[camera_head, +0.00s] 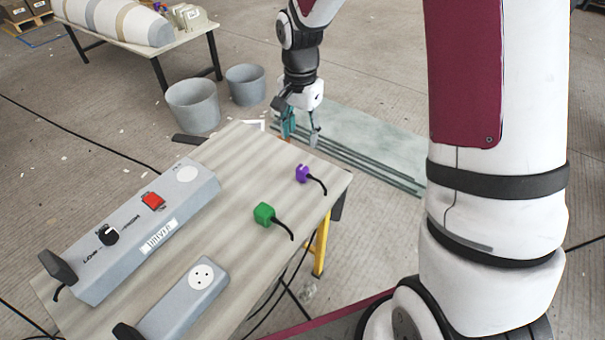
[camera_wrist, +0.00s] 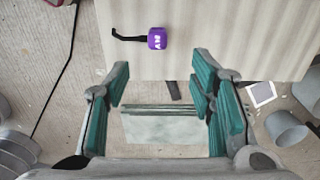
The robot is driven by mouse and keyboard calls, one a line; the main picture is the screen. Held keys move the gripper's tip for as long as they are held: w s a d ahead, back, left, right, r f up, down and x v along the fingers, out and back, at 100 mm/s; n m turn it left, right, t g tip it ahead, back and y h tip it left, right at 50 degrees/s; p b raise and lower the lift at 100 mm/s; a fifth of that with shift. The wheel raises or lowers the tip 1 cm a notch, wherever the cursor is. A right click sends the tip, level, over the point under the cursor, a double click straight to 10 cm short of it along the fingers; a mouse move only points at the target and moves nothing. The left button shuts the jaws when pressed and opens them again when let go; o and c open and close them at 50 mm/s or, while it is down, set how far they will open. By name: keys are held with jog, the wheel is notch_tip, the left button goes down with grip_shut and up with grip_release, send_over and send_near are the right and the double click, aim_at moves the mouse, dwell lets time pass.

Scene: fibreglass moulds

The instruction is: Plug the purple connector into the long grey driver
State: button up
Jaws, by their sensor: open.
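The purple connector (camera_head: 302,174) lies on the table near its far right corner, its short black cable trailing to the right. In the wrist view the purple connector (camera_wrist: 157,38) is ahead of my fingertips, roughly between their lines, with its cable to the left. The long grey driver (camera_head: 150,228) lies along the table's left side, with a red switch, a black knob and a round pale socket face (camera_head: 187,174) at its far end. My gripper (camera_head: 301,133) is open and empty, past the table's far edge; its fingers (camera_wrist: 161,78) are spread in the wrist view.
A green connector (camera_head: 264,213) with a black cable lies nearer on the table (camera_head: 235,235). A shorter grey box (camera_head: 180,300) with a round socket is at the front. Two grey buckets (camera_head: 193,106) and flat sheets (camera_head: 365,135) are on the floor beyond.

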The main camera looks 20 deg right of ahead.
aim_at(302, 167)
notch_tip(302, 167, down, 9)
jog(key=shift+r+b, duration=0.2)
jog(key=shift+b, duration=0.25)
notch_tip(302, 167, down, 5)
jog(key=shift+s+d+f+b, duration=0.1)
jog(key=shift+s+d+b, duration=0.05)
jog(key=shift+b, duration=0.15)
dwell(0.4)
jog(key=c, duration=1.2)
